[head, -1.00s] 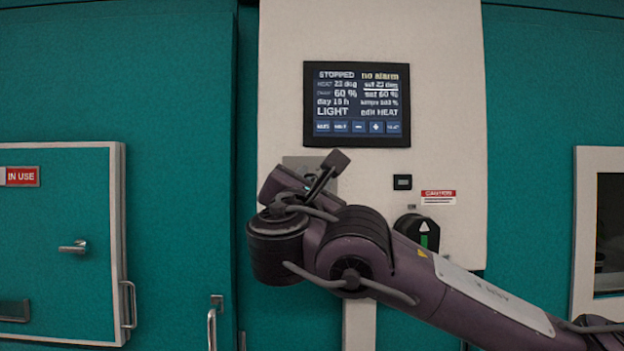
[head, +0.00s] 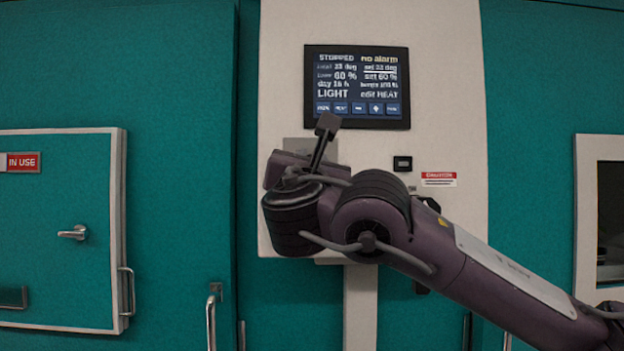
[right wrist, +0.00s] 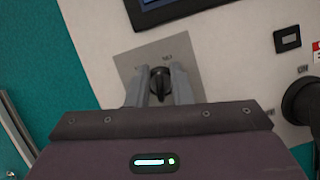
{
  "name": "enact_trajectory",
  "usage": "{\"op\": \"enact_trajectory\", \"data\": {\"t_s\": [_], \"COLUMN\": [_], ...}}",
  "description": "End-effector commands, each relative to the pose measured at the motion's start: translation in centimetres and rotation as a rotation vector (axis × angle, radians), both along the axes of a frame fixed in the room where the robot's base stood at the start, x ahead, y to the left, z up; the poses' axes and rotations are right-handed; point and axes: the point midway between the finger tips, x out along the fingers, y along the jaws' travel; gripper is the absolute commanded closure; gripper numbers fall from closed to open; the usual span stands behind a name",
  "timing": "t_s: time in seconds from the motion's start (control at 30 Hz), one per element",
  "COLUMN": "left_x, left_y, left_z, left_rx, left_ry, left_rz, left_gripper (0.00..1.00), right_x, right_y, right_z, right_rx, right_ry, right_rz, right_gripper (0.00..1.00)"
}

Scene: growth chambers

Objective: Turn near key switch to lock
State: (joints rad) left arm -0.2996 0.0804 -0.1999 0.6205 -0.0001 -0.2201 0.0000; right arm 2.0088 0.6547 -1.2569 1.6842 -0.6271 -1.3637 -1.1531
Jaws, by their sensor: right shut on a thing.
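The key switch (right wrist: 160,82) is a small black knob on a grey square plate (right wrist: 128,62) on the white control panel. In the right wrist view its grip points roughly up and down the picture, and the small label above it is hard to read. My right gripper (right wrist: 161,92) has one finger on each side of the knob and is shut on it. In the head view the upper edge of the plate (head: 296,146) shows, while my right wrist hides the knob and fingertips. My left gripper is in neither view.
A display (head: 357,87) sits above the plate. To the right are a small black module (head: 402,163), a red-and-white label (head: 438,179) and a black rotary switch (right wrist: 304,101), mostly behind my arm in the head view. Teal doors with handles flank the panel.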

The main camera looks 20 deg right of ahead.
Motion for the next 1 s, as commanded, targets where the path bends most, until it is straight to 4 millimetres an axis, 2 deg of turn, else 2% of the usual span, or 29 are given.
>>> {"op": "enact_trajectory", "data": {"t_s": [0.03,0.1,0.4,0.7,1.0], "left_x": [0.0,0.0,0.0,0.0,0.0], "left_y": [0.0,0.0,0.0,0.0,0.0], "left_z": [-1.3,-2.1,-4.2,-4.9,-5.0], "left_rx": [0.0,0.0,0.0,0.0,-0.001], "left_ry": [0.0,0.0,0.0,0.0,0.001], "left_rz": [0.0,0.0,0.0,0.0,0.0], "left_gripper": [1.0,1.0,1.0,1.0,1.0], "right_x": [-0.1,-0.1,0.1,0.1,0.2], "right_y": [-0.1,-0.1,0.1,0.3,0.4], "right_z": [-0.5,-0.5,-0.3,-0.2,-0.2], "right_rx": [-0.042,-0.108,-0.378,-0.598,-0.72], "right_ry": [0.008,0.028,0.109,0.173,0.209], "right_rz": [-0.002,-0.004,-0.003,0.0,0.001], "right_gripper": [1.0,1.0,1.0,1.0,1.0]}}
